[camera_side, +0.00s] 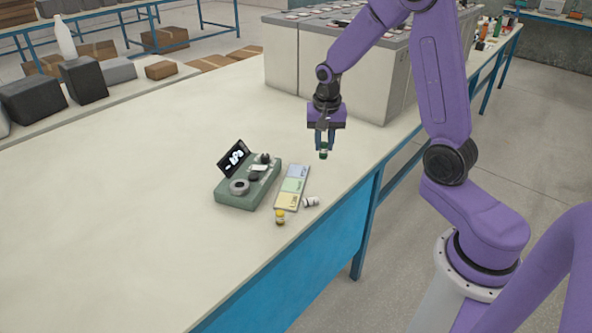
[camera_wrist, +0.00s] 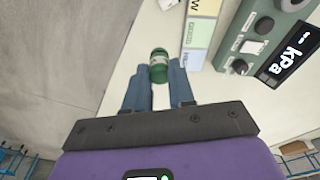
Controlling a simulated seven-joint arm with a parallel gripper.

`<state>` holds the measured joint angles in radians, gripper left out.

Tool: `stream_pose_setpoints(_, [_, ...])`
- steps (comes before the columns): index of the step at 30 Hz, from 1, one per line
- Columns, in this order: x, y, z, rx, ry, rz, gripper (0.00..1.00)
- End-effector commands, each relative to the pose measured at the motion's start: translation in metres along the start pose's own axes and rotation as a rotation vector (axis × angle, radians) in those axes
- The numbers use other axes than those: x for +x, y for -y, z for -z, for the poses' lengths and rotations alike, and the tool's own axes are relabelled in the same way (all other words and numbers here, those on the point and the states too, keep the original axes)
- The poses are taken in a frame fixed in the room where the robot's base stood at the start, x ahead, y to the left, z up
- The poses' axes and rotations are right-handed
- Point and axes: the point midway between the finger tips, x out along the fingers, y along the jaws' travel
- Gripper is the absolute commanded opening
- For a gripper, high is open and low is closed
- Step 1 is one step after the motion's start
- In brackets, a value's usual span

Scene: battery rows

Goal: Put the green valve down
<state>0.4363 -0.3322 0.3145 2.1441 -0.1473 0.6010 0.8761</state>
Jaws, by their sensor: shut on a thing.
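The green valve (camera_side: 323,153) is a small dark green cylinder with a pale band. My gripper (camera_side: 324,143) points down and is shut on it, with the valve between the blue-grey fingertips. The valve looks raised above the table, near its right edge; the exact height is hard to tell. In the wrist view the valve (camera_wrist: 158,66) shows between the fingertips (camera_wrist: 159,78). A yellow valve (camera_side: 280,217) stands by the near end of a coloured label strip (camera_side: 292,187). A white valve (camera_side: 311,202) lies on its side beside the strip.
A green tester (camera_side: 248,185) with a tilted black display (camera_side: 234,158) stands left of the strip. Large grey battery cases (camera_side: 345,75) stand behind my gripper. The table (camera_side: 130,215) is clear at left. Its blue-fronted edge (camera_side: 300,270) runs close to the valves.

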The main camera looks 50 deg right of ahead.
Motion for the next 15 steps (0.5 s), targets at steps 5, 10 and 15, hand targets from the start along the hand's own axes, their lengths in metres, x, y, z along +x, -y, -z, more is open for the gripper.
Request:
stream_pose_setpoints(5, [0.012,0.000,0.014,-0.007,0.000,0.001,0.00])
stream_pose_setpoints(10, [0.028,0.017,0.036,-0.006,0.000,0.000,0.00])
stream_pose_setpoints(15, [0.044,0.034,0.059,-0.006,0.000,0.001,0.00])
